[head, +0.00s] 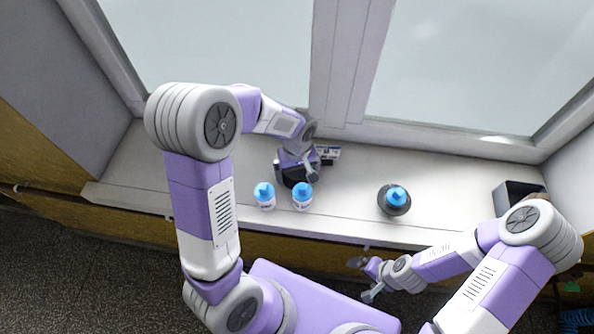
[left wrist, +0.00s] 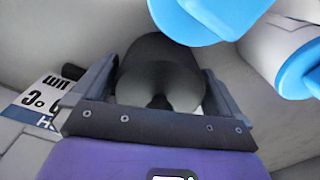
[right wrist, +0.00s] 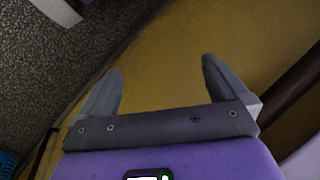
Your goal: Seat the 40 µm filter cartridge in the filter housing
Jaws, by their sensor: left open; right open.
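Two white cartridges with blue caps, a left one (head: 264,196) and a right one (head: 302,197), stand upright side by side on the sill. Their print is too small to read. A third blue cap (head: 396,195) sits on a dark round base (head: 395,209) farther right; I cannot tell whether this is the filter housing. My left gripper (head: 297,172) is open, just behind the two cartridges. In the left wrist view a dark rounded object (left wrist: 158,75) lies between its fingers; contact is unclear. My right gripper (right wrist: 163,90) is open and empty, below the sill's front edge.
A printed card (left wrist: 40,100) lies beside the left gripper. A dark open bin (head: 508,190) stands at the sill's right end. The window frame (head: 345,60) rises behind. The sill (head: 345,190) is clear between the right cartridge and the dark base.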

